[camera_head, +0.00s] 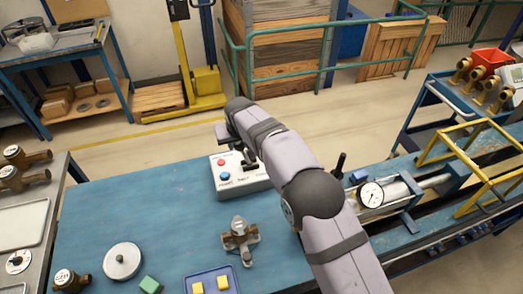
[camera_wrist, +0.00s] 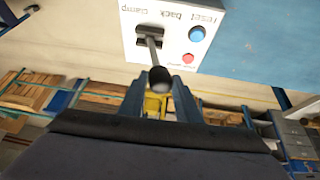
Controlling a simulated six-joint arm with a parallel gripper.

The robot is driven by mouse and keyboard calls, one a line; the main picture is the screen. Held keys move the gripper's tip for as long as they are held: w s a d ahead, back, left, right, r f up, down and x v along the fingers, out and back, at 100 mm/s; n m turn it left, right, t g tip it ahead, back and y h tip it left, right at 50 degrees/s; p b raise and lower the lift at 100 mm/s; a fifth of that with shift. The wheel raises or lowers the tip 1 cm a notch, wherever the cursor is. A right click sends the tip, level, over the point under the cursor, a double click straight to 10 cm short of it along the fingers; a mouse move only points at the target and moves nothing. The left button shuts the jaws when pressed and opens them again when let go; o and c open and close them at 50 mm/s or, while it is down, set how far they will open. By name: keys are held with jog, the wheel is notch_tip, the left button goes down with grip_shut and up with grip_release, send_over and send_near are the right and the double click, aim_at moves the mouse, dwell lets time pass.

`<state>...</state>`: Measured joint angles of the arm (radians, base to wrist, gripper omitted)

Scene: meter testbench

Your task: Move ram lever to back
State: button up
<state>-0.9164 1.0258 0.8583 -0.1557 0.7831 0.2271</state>
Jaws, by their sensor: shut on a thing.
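The ram lever (camera_wrist: 150,43) is a grey metal stem with a black ball knob (camera_wrist: 160,77). It rises from a white control box (camera_wrist: 178,28), which also shows in the head view (camera_head: 225,183). In the wrist view, upside-down labels read "clamp" and "back" near the lever's base. My gripper (camera_wrist: 160,88) is shut on the lever, its fingers on either side of the knob. In the head view my arm crosses in front, so the grip is mostly hidden and the lever's exact tilt is hard to tell.
The box has a blue button (camera_wrist: 196,34) and a red button (camera_wrist: 188,58). A brass meter (camera_head: 239,239) stands on the blue table (camera_head: 130,210). Another black lever (camera_head: 340,163) and a dial gauge (camera_head: 371,195) are right of my arm. A yellow frame (camera_head: 470,160) stands farther right.

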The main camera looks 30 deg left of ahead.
jog(key=shift+a+r, duration=0.4)
jog(key=shift+r, duration=0.05)
jog(key=shift+o, duration=0.3)
jog(key=shift+s+a+f, duration=0.3)
jog(key=shift+s+a, duration=0.4)
jog(key=shift+s, duration=0.1)
jog(key=o, duration=1.9)
jog(key=shift+s+f, duration=0.1)
jog(key=shift+f, duration=0.1)
jog(key=shift+d+f, duration=0.1)
jog(key=shift+d, duration=0.05)
jog(key=shift+w+d+f+b, duration=0.2)
jog(key=shift+d+f+b, duration=0.05)
jog(key=shift+f+b, duration=0.1)
jog(key=shift+r, duration=0.15)
jog(key=shift+v, duration=1.4)
jog(key=shift+d, duration=0.1)
